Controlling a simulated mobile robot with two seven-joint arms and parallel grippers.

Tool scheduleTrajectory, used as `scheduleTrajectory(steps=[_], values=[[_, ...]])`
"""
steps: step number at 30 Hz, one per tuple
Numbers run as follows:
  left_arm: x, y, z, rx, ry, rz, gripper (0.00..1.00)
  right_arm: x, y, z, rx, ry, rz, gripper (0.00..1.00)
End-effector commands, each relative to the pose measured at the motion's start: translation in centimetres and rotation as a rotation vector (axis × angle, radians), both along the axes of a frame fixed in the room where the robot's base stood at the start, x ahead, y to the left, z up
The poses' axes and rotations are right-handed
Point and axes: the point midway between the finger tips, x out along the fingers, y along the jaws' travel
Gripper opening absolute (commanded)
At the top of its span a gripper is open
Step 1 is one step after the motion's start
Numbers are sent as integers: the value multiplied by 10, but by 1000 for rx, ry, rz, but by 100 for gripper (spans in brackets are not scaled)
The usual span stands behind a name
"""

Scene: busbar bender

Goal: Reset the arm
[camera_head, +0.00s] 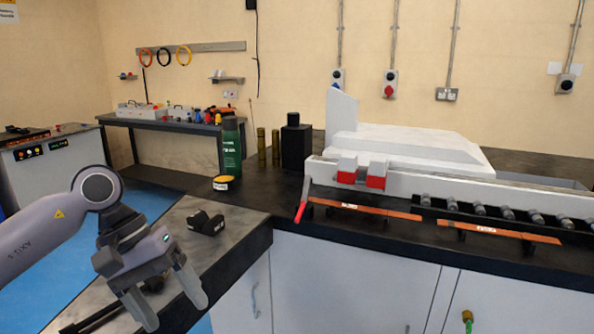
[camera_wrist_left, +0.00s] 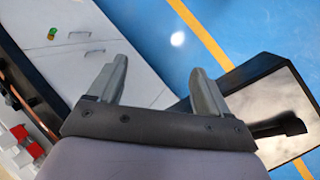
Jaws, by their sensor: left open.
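My left gripper (camera_head: 172,302) hangs at the lower left of the head view, over the front edge of the grey side counter. Its two fingers are apart with nothing between them. In the left wrist view the open fingers (camera_wrist_left: 160,85) point toward the white cabinet front and the blue floor. The busbar bender (camera_head: 400,150), a white machine with red blocks (camera_head: 376,178) and a red-tipped handle (camera_head: 301,211), stands on the black counter at the right, apart from the gripper. My right gripper is not in either view.
A small black device (camera_head: 205,222) lies on the side counter (camera_head: 235,228). Orange copper bars (camera_head: 365,208) lie along the bender's front. Blue floor (camera_head: 140,200) is open at the left.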

Motion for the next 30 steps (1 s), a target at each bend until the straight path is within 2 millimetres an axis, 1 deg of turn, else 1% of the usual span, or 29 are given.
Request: scheduleTrajectory(steps=[1, 2, 3, 6, 8, 9, 11, 13, 15, 17, 18, 20, 21, 23, 25, 26, 27, 29, 30], values=[[-9, -23, -11, -88, 63, 38, 78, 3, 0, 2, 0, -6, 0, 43], [-13, -36, -15, -143, 104, 68, 78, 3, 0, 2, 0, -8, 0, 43], [-20, -53, -19, -217, 165, 114, 78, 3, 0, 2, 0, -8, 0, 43], [-35, -92, -23, -398, 344, 235, 78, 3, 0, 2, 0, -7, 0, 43], [-43, -111, -22, -500, 469, 317, 78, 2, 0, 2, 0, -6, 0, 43], [-48, -123, -20, -565, 558, 372, 78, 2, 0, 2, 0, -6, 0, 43], [-53, -137, -16, -658, 700, 457, 78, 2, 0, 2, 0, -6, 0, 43], [-56, -149, -11, -757, 880, 559, 78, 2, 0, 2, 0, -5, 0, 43], [-55, -156, -7, -848, 1071, 664, 78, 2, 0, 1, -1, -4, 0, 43], [-52, -159, -4, -920, 1244, 753, 78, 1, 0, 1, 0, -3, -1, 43], [-50, -159, -3, -963, 1365, 813, 78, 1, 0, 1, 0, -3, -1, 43], [-44, -156, -4, -1021, 1551, 901, 78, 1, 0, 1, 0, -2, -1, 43], [-40, -152, -6, -1059, 1678, 956, 78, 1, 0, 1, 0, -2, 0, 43], [-33, -145, -13, -1107, 1876, 1041, 78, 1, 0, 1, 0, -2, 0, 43], [-25, -133, -25, -1157, 2113, 1133, 78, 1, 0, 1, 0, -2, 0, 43], [-22, -128, -32, -1176, 2219, 1170, 78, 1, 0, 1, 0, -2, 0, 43], [-18, -119, -42, -1199, 2359, 1217, 78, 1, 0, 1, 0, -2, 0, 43], [-15, -106, -61, -1229, 2578, 1280, 78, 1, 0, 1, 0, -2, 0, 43], [-14, -96, -76, 1148, -2503, -1210, 78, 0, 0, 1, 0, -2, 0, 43]])
